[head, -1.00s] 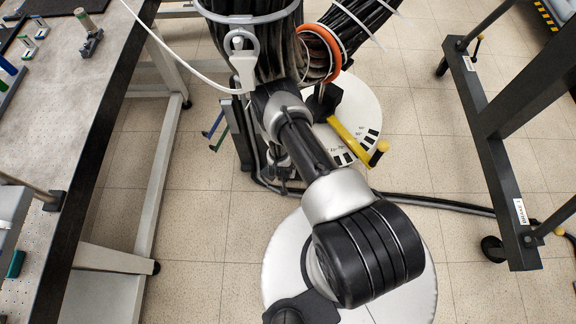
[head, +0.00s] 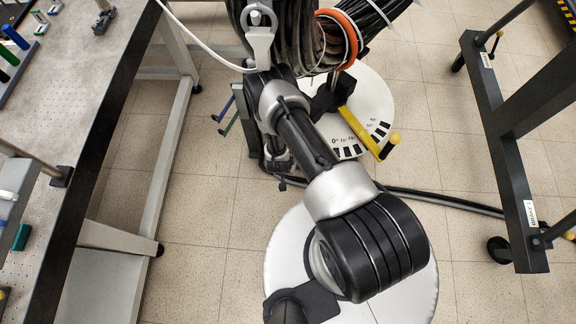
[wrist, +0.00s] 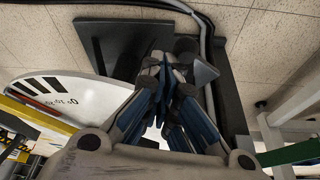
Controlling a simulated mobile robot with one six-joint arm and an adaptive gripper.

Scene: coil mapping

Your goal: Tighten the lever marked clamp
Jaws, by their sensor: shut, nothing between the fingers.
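My gripper (wrist: 167,68) shows in the wrist view with its blue-grey fingers together and nothing between them, in front of a dark plate (wrist: 108,45). In the head view my arm mostly hides it. No marking reading clamp is legible. A green bar (wrist: 293,153) shows at the lower right of the wrist view, apart from the fingers. A yellow lever (head: 362,132) with a round knob lies across a white dial (head: 372,95) with black marks.
A perforated bench (head: 75,110) runs along the left. A dark frame (head: 508,160) with a label stands at the right. Thick black hoses with an orange ring (head: 350,38) hang at the top.

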